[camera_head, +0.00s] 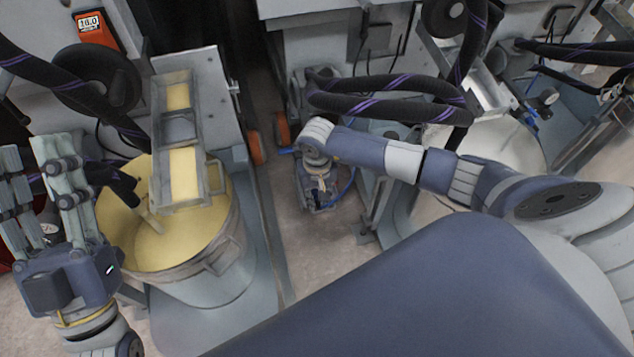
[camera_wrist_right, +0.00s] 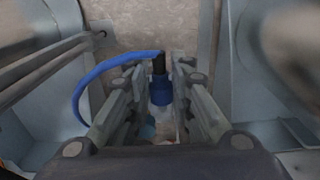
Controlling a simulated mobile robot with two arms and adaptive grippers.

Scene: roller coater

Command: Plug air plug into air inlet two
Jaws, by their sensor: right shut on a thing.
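My right gripper (camera_head: 318,205) points down toward the floor in the gap between the two machines in the head view. In the right wrist view its fingers (camera_wrist_right: 163,85) are closed around the air plug (camera_wrist_right: 161,93), a blue body with a black end. A blue hose (camera_wrist_right: 88,83) curves off from it to the left; a piece of blue hose (camera_head: 350,187) also shows beside the gripper in the head view. My left gripper (camera_head: 35,150) is open and empty at the far left, fingers up. I cannot make out air inlet two.
A bucket of yellow liquid (camera_head: 215,255) stands on a grey base at left, with a trough (camera_head: 160,125) above it. Black hoses with purple stripes (camera_head: 400,95) loop behind my right arm. A white bucket (camera_head: 500,145) stands at right. Grey panels flank the gripper closely in the wrist view.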

